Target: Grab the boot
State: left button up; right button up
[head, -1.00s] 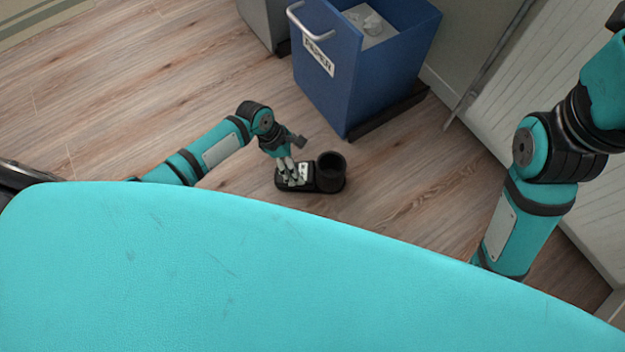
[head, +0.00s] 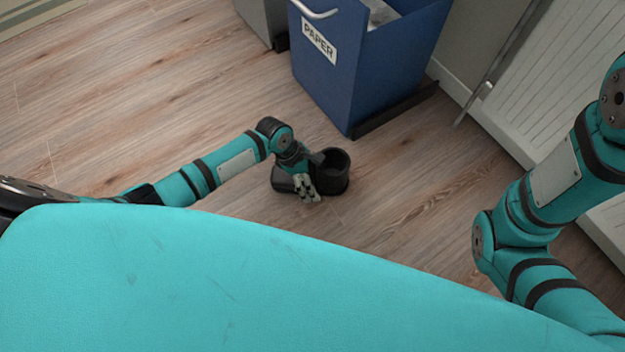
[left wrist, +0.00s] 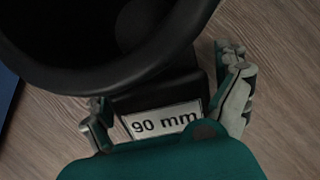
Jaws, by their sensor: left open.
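The black boot (head: 338,184) stands on the wood floor below the blue bin, its round open collar to the right and its lower end to the left. My left gripper (head: 311,174) is open over the boot, with its fingers beside the collar and hiding part of the lower body. In the left wrist view the boot's collar (left wrist: 95,82) fills the top left. A white label reading "90 mm" (left wrist: 162,121) lies on its lower body, between my spread fingers. Whether the fingers touch the boot, I cannot tell. My right arm shows at the right; its gripper is out of view.
A blue bin (head: 345,80) labelled PAPER stands just behind the boot, with a grey container (head: 262,22) to its left. A white ribbed panel (head: 535,75) stands at the right.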

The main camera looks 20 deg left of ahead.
pick_arm(q)
jog(key=shift+d+f, duration=0.1)
jog(key=shift+f, duration=0.25)
jog(key=shift+r, duration=0.1)
jog(key=shift+w, duration=0.1)
jog(key=c, duration=1.5)
